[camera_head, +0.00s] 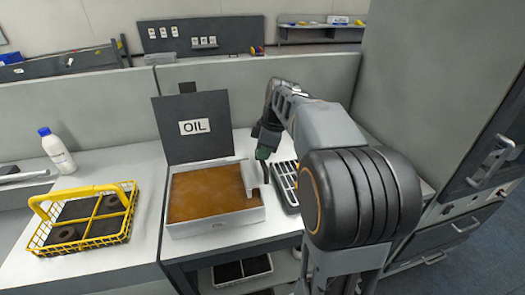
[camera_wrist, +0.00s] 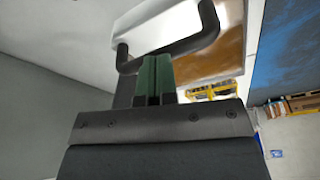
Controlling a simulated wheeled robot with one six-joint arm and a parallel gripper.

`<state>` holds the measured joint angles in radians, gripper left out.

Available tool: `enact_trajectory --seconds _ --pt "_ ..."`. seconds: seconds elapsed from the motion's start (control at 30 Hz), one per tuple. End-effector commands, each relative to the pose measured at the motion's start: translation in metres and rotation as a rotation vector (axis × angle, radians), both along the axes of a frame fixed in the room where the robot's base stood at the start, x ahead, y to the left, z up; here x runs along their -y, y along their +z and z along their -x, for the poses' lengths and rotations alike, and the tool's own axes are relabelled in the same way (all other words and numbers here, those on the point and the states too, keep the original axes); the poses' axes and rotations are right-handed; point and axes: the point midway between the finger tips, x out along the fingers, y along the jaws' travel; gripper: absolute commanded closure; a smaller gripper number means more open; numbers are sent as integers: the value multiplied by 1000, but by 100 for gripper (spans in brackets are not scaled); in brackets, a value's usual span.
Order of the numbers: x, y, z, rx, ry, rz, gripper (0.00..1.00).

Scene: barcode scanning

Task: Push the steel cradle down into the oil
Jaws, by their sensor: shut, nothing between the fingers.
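The oil bath (camera_head: 215,228) is a white open box of brown oil (camera_head: 205,193) with its dark lid, marked OIL, standing up behind it. The pale steel cradle (camera_head: 250,178) shows at the right end of the bath, above the oil surface. In the wrist view the cradle (camera_wrist: 160,22) is a bright plate with a dark bent handle (camera_wrist: 185,46). My gripper (camera_head: 263,153) is over the bath's right end, pointing down. In the wrist view its green fingers (camera_wrist: 154,62) are together with nothing between them, close at the handle bar; I cannot tell whether they touch.
A yellow wire basket (camera_head: 88,217) with dark round parts stands left of the bath. A grey slotted tray (camera_head: 286,185) lies close to the bath's right. A white bottle with a blue cap (camera_head: 58,152) stands at the back left. A partition wall runs behind.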

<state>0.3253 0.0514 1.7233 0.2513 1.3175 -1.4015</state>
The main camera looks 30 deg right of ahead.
Motion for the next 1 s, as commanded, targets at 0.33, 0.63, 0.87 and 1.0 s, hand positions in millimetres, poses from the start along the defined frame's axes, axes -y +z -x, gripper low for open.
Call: enact_trajectory --seconds 0.33,0.63,0.87,1.0 --pt "8 5 5 0 -2 -1 100" --pt "26 11 16 0 0 0 100" --pt "26 13 16 0 0 0 100" --pt "29 25 17 3 -2 1 100"
